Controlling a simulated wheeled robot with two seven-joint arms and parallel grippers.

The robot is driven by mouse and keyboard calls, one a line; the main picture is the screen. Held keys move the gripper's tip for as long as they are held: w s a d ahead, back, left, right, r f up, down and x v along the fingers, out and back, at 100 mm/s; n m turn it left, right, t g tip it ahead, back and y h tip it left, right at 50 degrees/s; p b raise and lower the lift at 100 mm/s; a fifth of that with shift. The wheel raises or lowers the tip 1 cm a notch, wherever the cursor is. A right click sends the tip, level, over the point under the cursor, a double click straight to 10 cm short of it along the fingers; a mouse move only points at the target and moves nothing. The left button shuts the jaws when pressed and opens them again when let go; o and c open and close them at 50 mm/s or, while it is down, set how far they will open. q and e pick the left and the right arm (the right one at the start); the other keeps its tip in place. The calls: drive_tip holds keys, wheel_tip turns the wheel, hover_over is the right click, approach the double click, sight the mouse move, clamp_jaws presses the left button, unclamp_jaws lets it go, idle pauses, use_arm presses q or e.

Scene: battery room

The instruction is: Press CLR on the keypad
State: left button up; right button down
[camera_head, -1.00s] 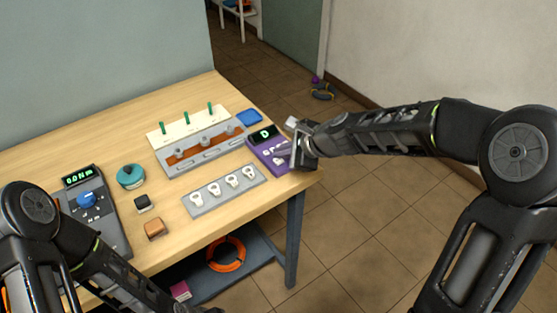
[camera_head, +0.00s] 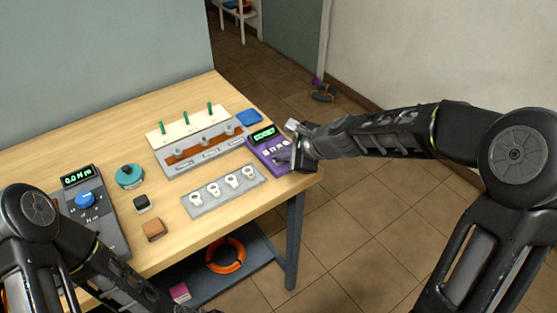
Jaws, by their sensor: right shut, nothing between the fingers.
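The purple keypad (camera_head: 258,145) lies at the right end of the wooden table, with a lit green display at its top and a few pale keys below. The display's text is too small to read surely. My right gripper (camera_head: 285,158) is shut and empty, its fingertips at the lower right part of the keypad. It hides some of the keys, so I cannot tell which one it is over or whether it touches one. My left arm (camera_head: 85,262) shows at the lower left, but its gripper is outside the picture.
A teal knob (camera_head: 129,176), two small blocks and a meter (camera_head: 104,222) stand further left.

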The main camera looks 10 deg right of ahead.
sight(281, 163)
drive_tip(key=shift+r+p, duration=0.85)
drive_tip(key=shift+r, duration=0.05)
wheel_tip(281, 163, up, 5)
drive_tip(key=p, duration=0.5)
idle(0.9)
